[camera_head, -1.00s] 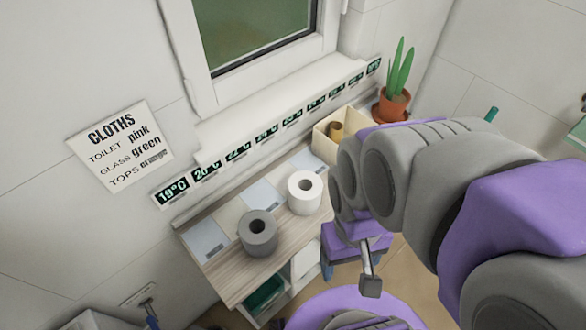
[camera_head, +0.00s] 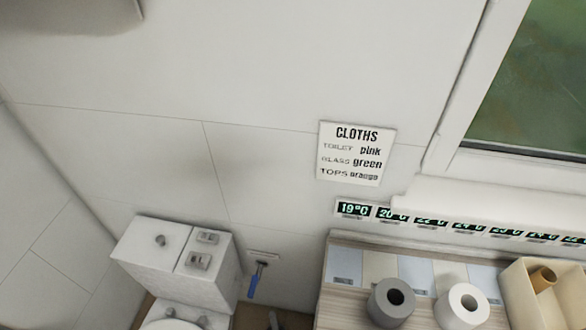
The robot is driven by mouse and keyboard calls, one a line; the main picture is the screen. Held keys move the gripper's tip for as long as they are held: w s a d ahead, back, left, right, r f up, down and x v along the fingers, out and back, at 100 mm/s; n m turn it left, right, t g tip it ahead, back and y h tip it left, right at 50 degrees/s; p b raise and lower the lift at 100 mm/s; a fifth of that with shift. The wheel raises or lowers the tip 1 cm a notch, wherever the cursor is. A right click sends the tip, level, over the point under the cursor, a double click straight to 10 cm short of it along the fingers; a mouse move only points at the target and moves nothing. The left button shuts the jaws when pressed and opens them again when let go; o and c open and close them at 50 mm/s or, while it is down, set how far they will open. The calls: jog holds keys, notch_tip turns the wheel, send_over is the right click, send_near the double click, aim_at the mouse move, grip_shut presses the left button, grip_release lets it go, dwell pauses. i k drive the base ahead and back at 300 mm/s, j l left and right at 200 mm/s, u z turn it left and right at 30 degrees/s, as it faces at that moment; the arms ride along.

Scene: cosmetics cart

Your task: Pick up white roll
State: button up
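The white roll (camera_head: 461,307) stands upright on the wooden shelf top at the lower right, its dark core hole facing up. A grey roll (camera_head: 390,302) stands just left of it, with a small gap between them. The shelf top (camera_head: 341,300) is pale wood, with several light blue and cream cards along its back. My gripper is out of view now.
An open cream box (camera_head: 519,298) with a brown roll (camera_head: 543,279) inside stands right of the white roll. A white toilet (camera_head: 178,264) and a blue-handled brush (camera_head: 257,280) are at lower left. A cloths sign (camera_head: 356,153), a strip of temperature labels (camera_head: 440,222) and a window (camera_head: 545,85) are on the wall.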

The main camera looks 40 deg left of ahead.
aim_at(464, 306)
jog(key=u, duration=3.95)
jog(key=j+z, duration=0.2)
jog(key=z, duration=3.75)
jog(key=k+l+u, duration=0.15)
jog(key=u, duration=0.3)
jog(key=k+l+u, duration=0.25)
jog(key=u, duration=0.25)
